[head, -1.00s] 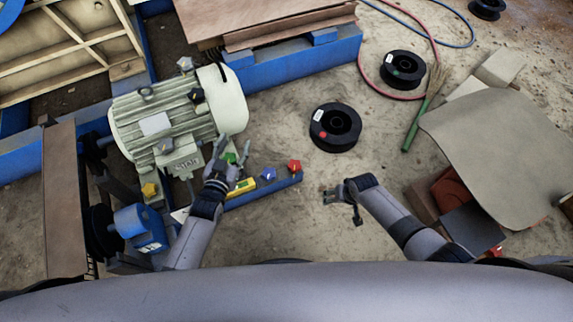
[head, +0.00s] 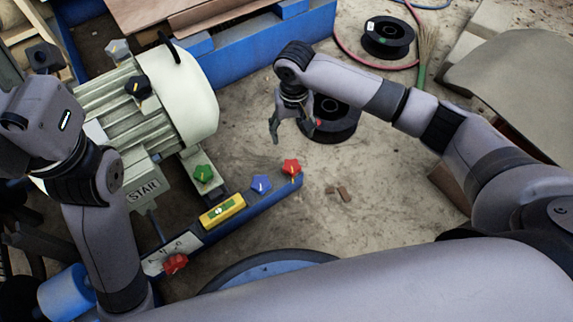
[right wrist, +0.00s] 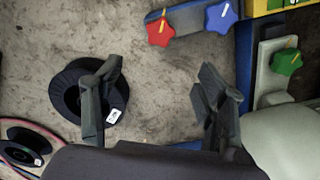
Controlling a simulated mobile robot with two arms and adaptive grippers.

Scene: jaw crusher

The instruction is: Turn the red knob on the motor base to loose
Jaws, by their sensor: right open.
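A red star-shaped knob (head: 291,167) sits at the right end of the blue motor base rail (head: 272,203). It also shows in the right wrist view (right wrist: 160,31), at the top. A second red knob (head: 176,264) sits at the rail's lower left, by a marked plate. My right gripper (head: 290,132) hangs open and empty, fingers down, above and beyond the right-end knob in the head view. In the right wrist view its open fingers (right wrist: 158,85) frame bare ground, with the knob apart from them. My left arm is bent at the left; its fingers are out of view.
A blue knob (head: 261,184), a yellow level (head: 222,210) and a green knob (head: 203,174) lie along the rail side. The pale motor (head: 190,95) stands behind. A black spool (head: 338,128) lies beyond my right gripper. Small brown pieces (head: 338,192) lie on open ground.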

